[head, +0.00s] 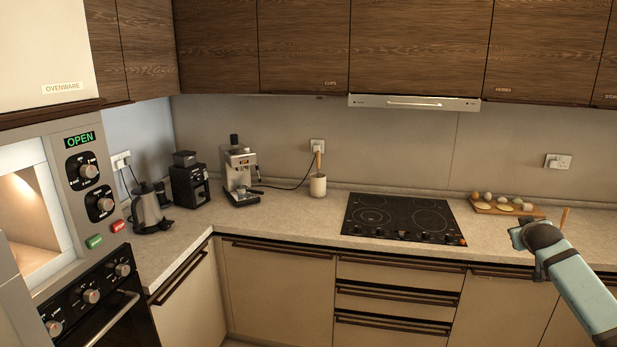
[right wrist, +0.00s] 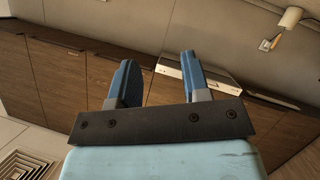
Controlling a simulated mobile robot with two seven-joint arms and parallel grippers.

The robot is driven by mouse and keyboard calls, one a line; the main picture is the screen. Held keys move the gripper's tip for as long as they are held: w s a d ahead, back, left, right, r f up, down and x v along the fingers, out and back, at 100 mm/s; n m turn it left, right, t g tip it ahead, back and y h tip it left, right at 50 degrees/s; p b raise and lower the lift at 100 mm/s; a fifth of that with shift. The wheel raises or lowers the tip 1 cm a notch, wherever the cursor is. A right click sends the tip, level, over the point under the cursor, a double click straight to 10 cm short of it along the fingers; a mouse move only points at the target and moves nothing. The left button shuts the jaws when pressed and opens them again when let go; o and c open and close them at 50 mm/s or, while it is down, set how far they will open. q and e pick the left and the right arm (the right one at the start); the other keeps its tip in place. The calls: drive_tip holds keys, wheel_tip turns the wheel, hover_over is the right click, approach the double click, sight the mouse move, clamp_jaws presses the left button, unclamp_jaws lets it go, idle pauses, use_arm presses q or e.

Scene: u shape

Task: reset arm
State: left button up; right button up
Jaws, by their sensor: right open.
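My right arm comes in from the lower right of the head view, light blue with a dark end. Its gripper (head: 522,235) is over the counter's front edge on the right, and its fingers are mostly hidden there. In the right wrist view the right gripper (right wrist: 158,80) shows two blue fingers wide apart with nothing between them. Behind them are the wooden upper cabinets, seen tilted. My left gripper is not in view.
The oven unit (head: 75,215) stands at the left with its display reading OPEN. A kettle (head: 150,210), coffee machine (head: 240,172), utensil pot (head: 318,185), black cooktop (head: 404,219) and wooden board with eggs (head: 507,208) stand on the counter (head: 285,224).

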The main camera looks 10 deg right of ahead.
drive_tip(key=w+a+r+n+t+y, duration=0.2)
drive_tip(key=w+a+r+n+t, duration=0.1)
drive_tip(key=r+n+t, duration=0.25)
drive_tip(key=s+a+f+g+y, duration=0.15)
drive_tip(key=s+a+f, duration=0.25)
drive_tip(key=a+f, duration=0.4)
drive_tip(key=s+a+f+n+y, duration=0.1)
drive_tip(key=s+a+f+y, duration=0.1)
drive_tip(key=s+a+f, duration=0.6)
drive_tip(key=s+a+f+g+y, duration=0.1)
drive_tip(key=a+f+y, duration=0.1)
drive_tip(key=a+f, duration=0.65)
drive_tip(key=s+a+f+g+y, duration=0.1)
drive_tip(key=s+a+f, duration=0.3)
drive_tip(key=s, duration=0.6)
drive_tip(key=s+a+f+m+g, duration=0.1)
drive_tip(key=s+a+f, duration=0.4)
drive_tip(key=s+a, duration=0.4)
drive_tip(key=s+a+f+m+g+y, duration=0.1)
drive_tip(key=s+a+f, duration=0.4)
drive_tip(key=s, duration=0.8)
drive_tip(key=shift+a+g+y, duration=0.3)
drive_tip(key=shift+a+y, duration=0.05)
drive_tip(key=shift+a, duration=0.6)
drive_tip(key=shift+m, duration=0.25)
drive_tip(key=shift+w+a, duration=0.1)
